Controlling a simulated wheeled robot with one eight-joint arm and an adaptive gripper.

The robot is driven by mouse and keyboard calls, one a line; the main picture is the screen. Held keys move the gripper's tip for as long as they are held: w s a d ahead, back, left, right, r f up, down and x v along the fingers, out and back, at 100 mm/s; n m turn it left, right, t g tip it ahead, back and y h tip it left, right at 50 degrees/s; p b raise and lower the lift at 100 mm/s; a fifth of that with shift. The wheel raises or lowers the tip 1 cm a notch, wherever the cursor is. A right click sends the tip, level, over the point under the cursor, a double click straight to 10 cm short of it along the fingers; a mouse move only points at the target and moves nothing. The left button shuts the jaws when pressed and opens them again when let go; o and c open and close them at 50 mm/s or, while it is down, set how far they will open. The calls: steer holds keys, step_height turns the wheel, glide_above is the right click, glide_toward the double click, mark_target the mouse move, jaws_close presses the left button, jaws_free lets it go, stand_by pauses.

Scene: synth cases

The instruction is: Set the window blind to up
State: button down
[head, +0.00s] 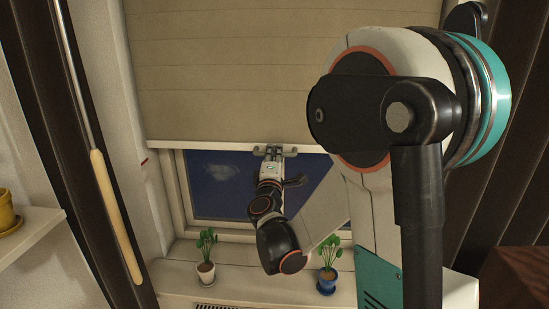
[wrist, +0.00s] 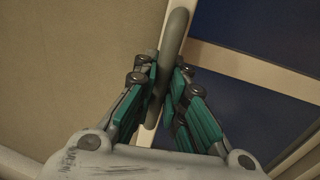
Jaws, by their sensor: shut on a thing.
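The window blind (head: 222,75) is a beige roller sheet that hangs over the upper part of the window. Its pale bottom bar (head: 210,145) lies level across the window, with dark blue glass (head: 215,180) showing below. My gripper (head: 270,155) is at the middle of this bar. In the wrist view, the teal fingers of my gripper (wrist: 165,85) are shut on a grey rounded handle (wrist: 172,50) along the bar. The blind (wrist: 70,70) fills the left of that view. My arm hides the bar's right part in the head view.
Two small potted plants, one in a white pot (head: 206,271) and one in a blue pot (head: 327,284), stand on the sill below my gripper. A yellow pot (head: 8,218) sits on a shelf at the left. A dark post with a light wooden grip (head: 115,215) stands left of the window.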

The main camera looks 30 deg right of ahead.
step_height(320, 180, up, 28)
steer(key=p, duration=1.4)
steer(key=shift+f, duration=0.15)
steer(key=c, duration=1.9)
jaws_free()
steer(key=o, duration=0.3)
steer(key=shift+s+a, duration=0.15)
steer(key=v, duration=1.2)
